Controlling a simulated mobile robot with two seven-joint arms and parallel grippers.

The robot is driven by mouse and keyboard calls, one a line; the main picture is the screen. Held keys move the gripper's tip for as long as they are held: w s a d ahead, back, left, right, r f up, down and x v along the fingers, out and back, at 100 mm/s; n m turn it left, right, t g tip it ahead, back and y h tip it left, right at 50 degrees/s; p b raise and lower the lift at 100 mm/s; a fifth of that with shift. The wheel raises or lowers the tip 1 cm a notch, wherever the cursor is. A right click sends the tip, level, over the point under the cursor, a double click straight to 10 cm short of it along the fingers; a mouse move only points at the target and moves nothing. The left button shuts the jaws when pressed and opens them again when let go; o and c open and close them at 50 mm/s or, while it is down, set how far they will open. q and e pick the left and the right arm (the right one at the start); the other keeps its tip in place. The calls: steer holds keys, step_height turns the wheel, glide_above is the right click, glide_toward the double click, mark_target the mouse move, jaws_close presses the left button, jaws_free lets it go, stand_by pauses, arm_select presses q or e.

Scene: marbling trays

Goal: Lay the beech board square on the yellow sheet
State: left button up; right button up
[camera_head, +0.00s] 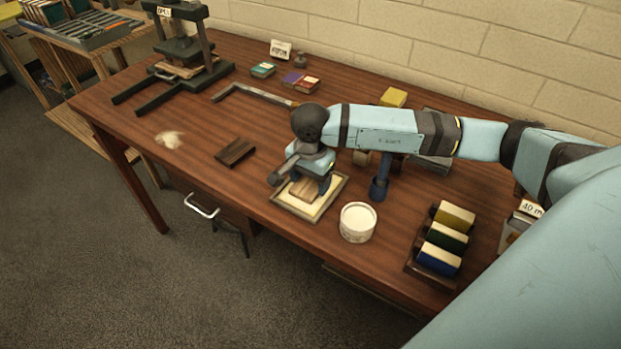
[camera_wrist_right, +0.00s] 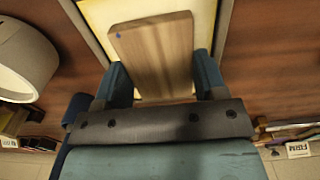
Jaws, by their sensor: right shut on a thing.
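The beech board (camera_head: 303,191) is a light wooden block. In the right wrist view the board (camera_wrist_right: 156,55) lies between my two fingers, with a small blue mark near one corner. My right gripper (camera_head: 312,183) is shut on the board and holds it over the yellow sheet (camera_head: 287,198). The sheet (camera_wrist_right: 100,14) shows around the board inside a pale frame, and its middle is hidden. The board looks slightly turned against the frame. I cannot tell whether it touches the sheet. My left gripper is not in view.
A white round tub (camera_head: 357,222) stands close to the right of the framed sheet. A black press (camera_head: 180,60) stands at the back left. The table's front edge is near.

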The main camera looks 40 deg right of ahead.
mark_target(310, 182)
steer(key=o, duration=0.5)
steer(key=shift+f, duration=0.2)
steer(key=o, duration=0.3)
steer(key=shift+o, duration=0.7)
steer(key=shift+r, duration=0.2)
step_height(310, 182, up, 12)
